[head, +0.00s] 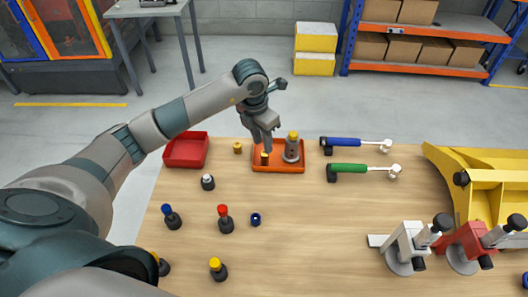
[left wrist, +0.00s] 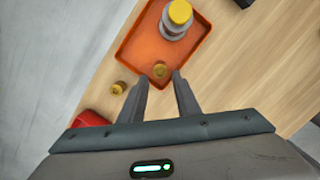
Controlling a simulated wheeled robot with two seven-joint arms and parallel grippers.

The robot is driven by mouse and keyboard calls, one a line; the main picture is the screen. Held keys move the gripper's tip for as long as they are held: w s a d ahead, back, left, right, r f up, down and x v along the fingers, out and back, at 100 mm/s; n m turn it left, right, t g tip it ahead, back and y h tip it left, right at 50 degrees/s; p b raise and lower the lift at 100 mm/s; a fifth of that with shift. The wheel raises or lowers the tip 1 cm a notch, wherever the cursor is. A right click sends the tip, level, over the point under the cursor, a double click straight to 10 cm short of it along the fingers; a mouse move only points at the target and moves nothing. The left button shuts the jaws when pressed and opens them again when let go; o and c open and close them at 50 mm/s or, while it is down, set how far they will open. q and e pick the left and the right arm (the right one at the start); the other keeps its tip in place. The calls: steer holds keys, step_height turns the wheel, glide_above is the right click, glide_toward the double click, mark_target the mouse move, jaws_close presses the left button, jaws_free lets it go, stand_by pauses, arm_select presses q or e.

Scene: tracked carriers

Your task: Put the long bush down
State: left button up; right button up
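A shorter brass bush (head: 237,148) stands on the table, left of the tray. My right gripper is not in view.
A red bin (head: 187,151) is left of the tray. Several small capped pieces stand nearer. A yellow rack (head: 480,185) and two clamp-like devices are at the right. The table's middle is clear.

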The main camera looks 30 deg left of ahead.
arm_select(q)
steer(key=shift+s+a+r+b, duration=0.1)
steer(key=shift+s+r+b, duration=0.15)
steer(key=shift+r, duration=1.05)
steer(key=shift+s+r+b, duration=0.1)
steer(key=shift+r+b, duration=0.2)
steer(key=shift+r, duration=0.95)
